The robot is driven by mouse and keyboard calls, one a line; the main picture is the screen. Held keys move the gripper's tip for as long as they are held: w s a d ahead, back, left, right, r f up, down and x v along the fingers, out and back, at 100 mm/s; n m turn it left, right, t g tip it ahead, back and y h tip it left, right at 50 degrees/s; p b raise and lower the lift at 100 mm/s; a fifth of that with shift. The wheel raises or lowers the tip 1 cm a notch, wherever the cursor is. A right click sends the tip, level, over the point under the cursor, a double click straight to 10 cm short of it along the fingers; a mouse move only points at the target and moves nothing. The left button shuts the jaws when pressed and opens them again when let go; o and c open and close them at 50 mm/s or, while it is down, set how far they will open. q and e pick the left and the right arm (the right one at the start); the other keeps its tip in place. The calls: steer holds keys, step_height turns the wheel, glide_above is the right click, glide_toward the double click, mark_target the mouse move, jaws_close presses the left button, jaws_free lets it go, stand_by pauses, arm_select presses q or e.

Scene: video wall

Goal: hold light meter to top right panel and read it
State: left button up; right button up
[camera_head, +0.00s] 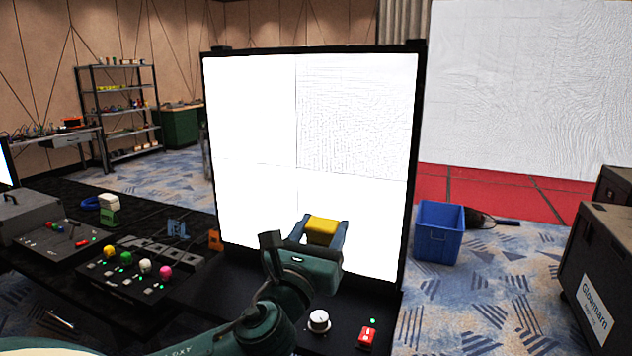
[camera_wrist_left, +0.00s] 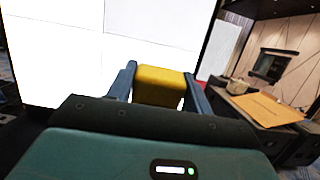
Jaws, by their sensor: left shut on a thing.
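The video wall (camera_head: 250,110) is a black-framed stand of four bright white panels. Its top right panel (camera_head: 357,115) shows a fine dotted moiré pattern. My left gripper (camera_head: 322,228) is shut on a yellow block-shaped thing, which I take to be the light meter (camera_head: 323,226). The meter is in front of the lower right panel (camera_head: 375,215), below the top right panel. In the left wrist view the yellow meter (camera_wrist_left: 160,86) sits between the two blue-grey fingers, with lit panels behind it. No reading shows, and I cannot tell whether it touches the panel. My right gripper is not in view.
A black desk below the wall carries a white knob (camera_head: 319,321), a red switch (camera_head: 367,337) and a box with coloured knobs (camera_head: 140,268). A blue bin (camera_head: 438,232) and dark cases (camera_head: 600,275) stand on the floor at right. Shelves (camera_head: 118,110) stand behind at left.

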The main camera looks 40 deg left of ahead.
arm_select(q)
steer(key=r, duration=0.3)
steer(key=a+r, duration=0.1)
steer(key=r, duration=0.4)
steer(key=shift+a+r, duration=0.3)
steer(key=shift+r, duration=0.1)
steer(key=w+a, duration=0.2)
steer(key=w, duration=0.7)
steer(key=shift+w, duration=0.4)
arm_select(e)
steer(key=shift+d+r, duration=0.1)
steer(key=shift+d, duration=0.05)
arm_select(q)
steer(key=shift+a, duration=0.1)
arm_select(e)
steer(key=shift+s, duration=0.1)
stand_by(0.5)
